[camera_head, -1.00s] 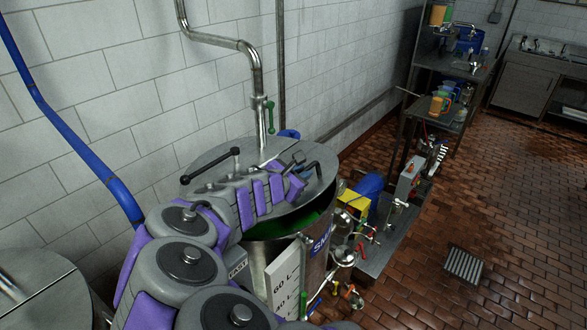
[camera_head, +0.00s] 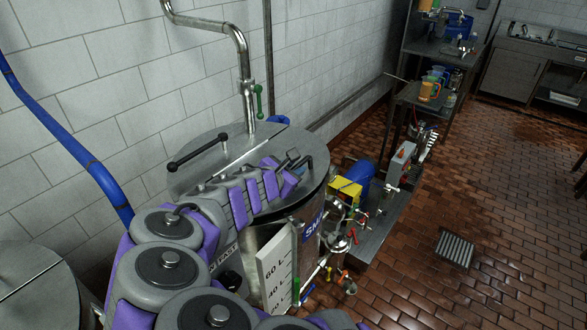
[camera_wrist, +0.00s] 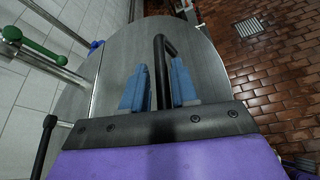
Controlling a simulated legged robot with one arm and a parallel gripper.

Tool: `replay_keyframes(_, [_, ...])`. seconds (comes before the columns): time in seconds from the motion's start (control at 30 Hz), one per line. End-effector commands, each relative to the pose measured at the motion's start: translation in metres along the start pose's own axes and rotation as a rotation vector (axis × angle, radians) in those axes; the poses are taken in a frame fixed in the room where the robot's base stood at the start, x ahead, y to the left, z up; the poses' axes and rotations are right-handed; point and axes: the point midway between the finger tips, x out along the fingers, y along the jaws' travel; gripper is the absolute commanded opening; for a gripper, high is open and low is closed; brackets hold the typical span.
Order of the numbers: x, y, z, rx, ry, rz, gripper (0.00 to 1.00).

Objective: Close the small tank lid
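The small tank's round metal lid (camera_head: 225,150) lies level on the tank (camera_head: 290,235) in the head view, with no gap visible along the rim in sight. It also fills the middle of the wrist view (camera_wrist: 210,60). A bent black handle (camera_wrist: 160,60) stands on the lid; its top shows beyond my fingers in the head view (camera_head: 308,160). My gripper (camera_head: 296,160) is low over the lid. In the wrist view its two blue fingers (camera_wrist: 159,85) are apart, one on each side of the handle. The handle's base is hidden behind the gripper's edge.
A black lever (camera_head: 197,152) stands on the lid's back half. A steel pipe with a green-handled valve (camera_head: 248,95) rises behind, near the tiled wall. Pumps and valves (camera_head: 355,190) stand right of the tank. Another tank top (camera_head: 40,285) is at lower left.

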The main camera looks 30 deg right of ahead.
Motion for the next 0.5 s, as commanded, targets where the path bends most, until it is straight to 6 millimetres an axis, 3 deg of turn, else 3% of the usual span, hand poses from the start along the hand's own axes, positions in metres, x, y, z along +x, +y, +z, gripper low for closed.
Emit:
replay_keyframes(0.1, [-0.0002, -0.0009, 0.0004, 0.000, -0.001, -0.001, 0.40])
replay_keyframes(0.5, [-0.0091, -0.0004, 0.0004, 0.000, 0.000, 0.001, 0.40])
